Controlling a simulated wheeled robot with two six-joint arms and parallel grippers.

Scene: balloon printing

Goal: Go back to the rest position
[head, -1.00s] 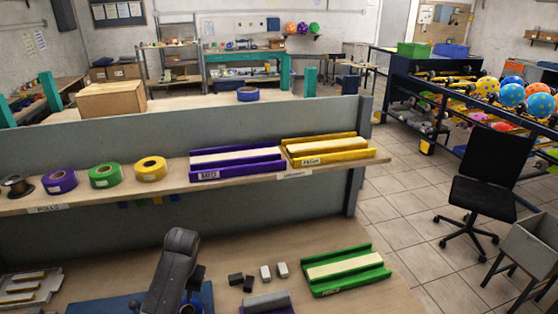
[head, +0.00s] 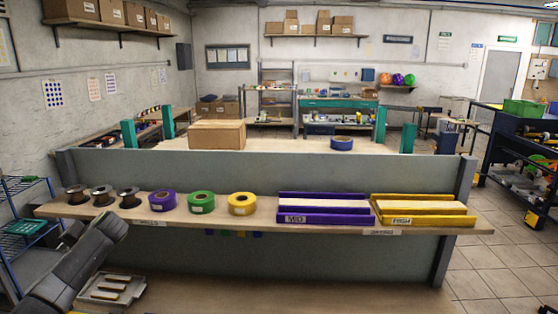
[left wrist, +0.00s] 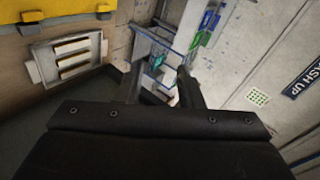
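My left arm comes in from the lower left of the head view, bent above the bench; its gripper cannot be clearly made out there. In the left wrist view the two fingers of my left gripper (left wrist: 161,82) stand apart with nothing between them, over floor and a blue rack (left wrist: 165,48). My right gripper is in no view. A grey tray with several yellowish strips (head: 107,288) lies on the bench beside my left arm. It also shows at the upper left of the left wrist view (left wrist: 40,63).
A raised shelf (head: 340,232) holds dark spools (head: 102,196), purple, green and yellow tape rolls (head: 201,202), a purple tray (head: 322,219) and a yellow tray (head: 425,221). A blue wire rack (head: 28,182) stands close at the left. Tiled floor is free at the right.

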